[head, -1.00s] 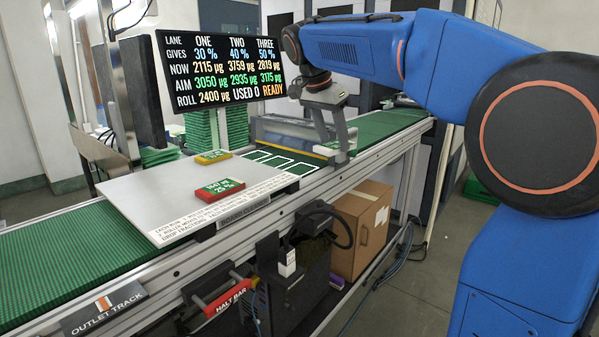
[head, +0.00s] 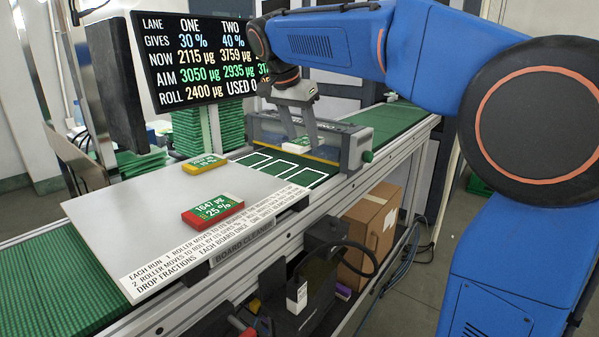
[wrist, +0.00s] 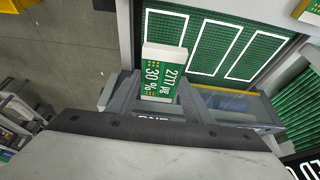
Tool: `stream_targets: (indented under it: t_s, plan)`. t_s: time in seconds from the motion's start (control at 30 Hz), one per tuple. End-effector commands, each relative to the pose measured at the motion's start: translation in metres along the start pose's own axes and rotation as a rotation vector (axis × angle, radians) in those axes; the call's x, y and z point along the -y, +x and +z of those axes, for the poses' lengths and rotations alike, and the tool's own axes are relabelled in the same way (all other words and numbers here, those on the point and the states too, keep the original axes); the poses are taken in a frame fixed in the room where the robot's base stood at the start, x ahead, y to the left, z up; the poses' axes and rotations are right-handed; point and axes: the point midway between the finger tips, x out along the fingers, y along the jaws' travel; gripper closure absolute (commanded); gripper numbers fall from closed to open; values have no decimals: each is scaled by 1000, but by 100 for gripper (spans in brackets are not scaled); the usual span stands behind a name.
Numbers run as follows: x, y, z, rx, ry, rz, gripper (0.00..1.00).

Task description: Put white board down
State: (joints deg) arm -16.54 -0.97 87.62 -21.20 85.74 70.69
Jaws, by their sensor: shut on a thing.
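The white board (head: 297,144) is a small block with a white edge and a green label. In the wrist view the white board (wrist: 162,73) reads 2717 µg and 30 %. My gripper (head: 299,138) is shut on it, pointing down, over the cleaner machine beside the lanes. Three white-outlined rectangles (head: 280,169) lie on the green belt in front of the machine; they also show in the wrist view (wrist: 213,48). The board looks held above the surface; its exact height is hard to tell.
A red board (head: 212,209) marked 25 % and a yellow board (head: 205,164) lie on the pale plate (head: 150,225) at left. The cleaner machine (head: 345,140) spans the belt near my gripper. A lane display (head: 205,60) stands behind. The outlined rectangles look empty.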

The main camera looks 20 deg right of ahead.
Motion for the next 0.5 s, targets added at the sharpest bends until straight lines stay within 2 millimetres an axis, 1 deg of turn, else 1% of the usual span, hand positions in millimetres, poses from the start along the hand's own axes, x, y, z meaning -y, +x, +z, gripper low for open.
stream_targets:
  t_s: [0.23, 0.3, 0.5]
  plan:
    - [-1, 36, 15, 1, 0, 3, 77]
    - [-1, 43, 18, 0, 0, 2, 77]
    - [0, 54, 22, 0, -1, 2, 77]
